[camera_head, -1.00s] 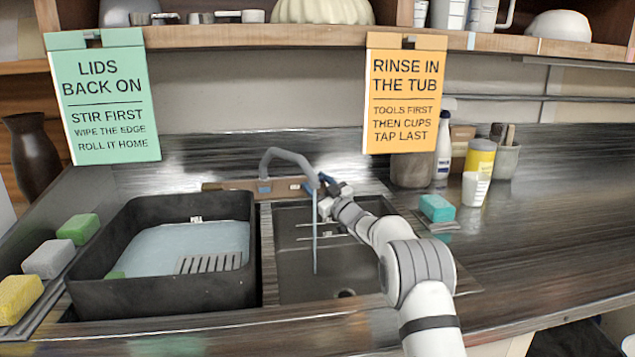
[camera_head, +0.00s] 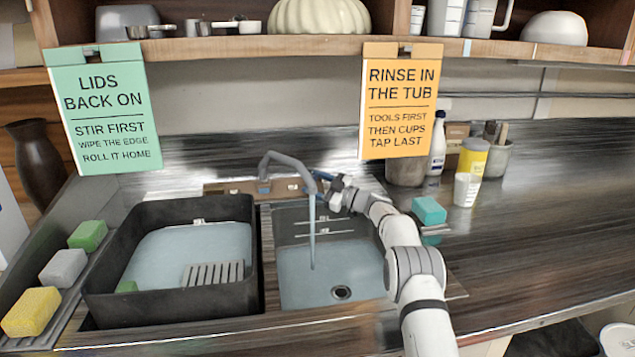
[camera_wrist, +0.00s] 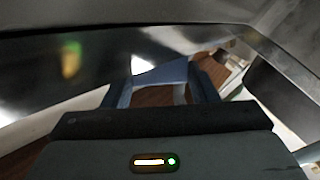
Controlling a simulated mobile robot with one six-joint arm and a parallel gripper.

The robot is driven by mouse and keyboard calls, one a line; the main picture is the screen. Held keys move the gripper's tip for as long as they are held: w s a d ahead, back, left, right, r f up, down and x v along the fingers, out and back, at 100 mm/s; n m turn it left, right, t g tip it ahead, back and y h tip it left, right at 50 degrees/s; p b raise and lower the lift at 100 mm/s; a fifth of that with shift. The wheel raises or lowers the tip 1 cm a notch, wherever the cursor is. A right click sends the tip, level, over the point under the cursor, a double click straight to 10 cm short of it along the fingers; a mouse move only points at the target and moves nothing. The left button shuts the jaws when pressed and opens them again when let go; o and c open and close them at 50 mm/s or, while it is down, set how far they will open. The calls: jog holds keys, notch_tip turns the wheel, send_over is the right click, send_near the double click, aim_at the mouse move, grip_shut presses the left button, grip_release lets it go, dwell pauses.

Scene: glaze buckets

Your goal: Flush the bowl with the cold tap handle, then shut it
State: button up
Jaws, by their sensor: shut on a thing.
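The grey tap (camera_head: 287,160) arches over the right-hand sink bowl (camera_head: 296,290). A stream of water (camera_head: 312,235) falls from its spout into the bowl. Pale blue water covers the bowl's floor, and a round drain (camera_head: 341,292) shows near its front. My gripper (camera_head: 328,183) is at the back of the bowl, just right of the spout. It is shut on the blue cold tap handle (camera_head: 322,174). In the wrist view the blue handle (camera_wrist: 160,75) lies between my fingers. My gripper partly hides the handle in the head view.
A black tub (camera_head: 170,300) with water and a slotted rack stands left of the bowl. Sponges line the far left. A teal sponge (camera_head: 429,210), a white cup (camera_head: 467,190) and bottles stand at right. Two signs hang from the shelf (camera_head: 250,45) above.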

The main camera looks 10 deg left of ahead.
jog(key=shift+r, duration=0.25)
jog(key=o, duration=0.6)
jog(key=shift+w, duration=0.1)
jog(key=o, duration=0.4)
jog(key=shift+f, duration=0.2)
notch_tip(320, 180, up, 10)
jog(key=shift+r+p, duration=0.1)
jog(key=shift+p, duration=0.55)
